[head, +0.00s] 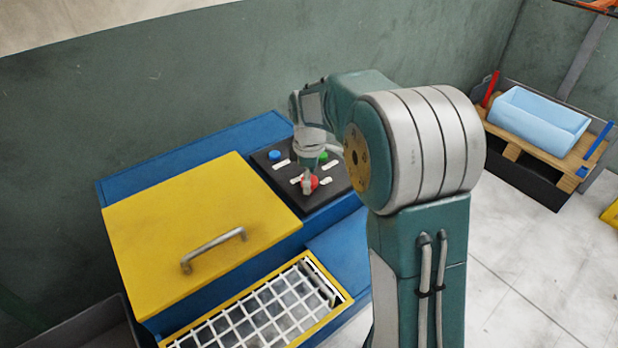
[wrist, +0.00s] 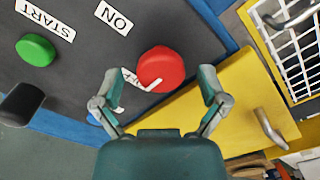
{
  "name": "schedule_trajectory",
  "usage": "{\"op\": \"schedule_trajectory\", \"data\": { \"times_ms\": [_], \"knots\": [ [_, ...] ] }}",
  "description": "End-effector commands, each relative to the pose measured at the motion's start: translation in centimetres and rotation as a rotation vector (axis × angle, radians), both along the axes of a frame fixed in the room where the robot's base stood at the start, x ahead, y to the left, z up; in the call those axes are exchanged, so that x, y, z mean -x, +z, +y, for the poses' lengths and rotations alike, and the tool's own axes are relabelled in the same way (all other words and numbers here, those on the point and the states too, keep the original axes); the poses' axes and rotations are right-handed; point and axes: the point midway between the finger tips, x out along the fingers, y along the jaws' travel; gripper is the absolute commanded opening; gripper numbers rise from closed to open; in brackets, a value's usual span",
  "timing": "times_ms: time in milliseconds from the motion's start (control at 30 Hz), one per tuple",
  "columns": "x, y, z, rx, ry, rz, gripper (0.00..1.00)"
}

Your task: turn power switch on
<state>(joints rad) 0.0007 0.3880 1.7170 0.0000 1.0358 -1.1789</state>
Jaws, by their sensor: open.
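A dark control panel (head: 262,165) carries a red round knob (head: 314,183), which also shows in the wrist view (wrist: 162,66). An "ON" label (wrist: 114,18) lies beside the knob, and another label on its lower left is partly hidden. A thin white mark crosses the knob's lower edge; I cannot tell clearly where it points. My gripper (wrist: 160,78) is open, with its two fingers on either side of the red knob and nothing held. In the head view my gripper (head: 308,178) is over the panel, partly covering the knob. I cannot tell whether the fingers touch it.
A green button (wrist: 36,50) with a "START" label and a black part (wrist: 20,105) are left in the wrist view. A blue button (head: 275,155) is on the panel. A yellow lid (head: 190,215) with a handle stands beside it. A pale blue bin (head: 540,120) is far right.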

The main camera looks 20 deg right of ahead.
Motion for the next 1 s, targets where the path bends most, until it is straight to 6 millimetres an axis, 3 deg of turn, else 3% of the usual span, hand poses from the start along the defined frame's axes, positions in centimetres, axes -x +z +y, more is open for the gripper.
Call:
{"op": "schedule_trajectory", "data": {
  "times_ms": [100,133,300,667,1000],
  "knots": [
    [0.00,0.01,0.00,0.000,0.000,0.000,0.93],
    [0.00,0.01,0.00,0.000,0.000,0.000,0.89],
    [-0.01,0.02,0.00,0.000,0.000,0.001,0.13],
    [-0.04,-0.11,-0.01,0.001,-0.019,0.001,0.11],
    [-0.02,-0.18,-0.01,0.000,-0.198,0.002,0.11]
  ]
}}
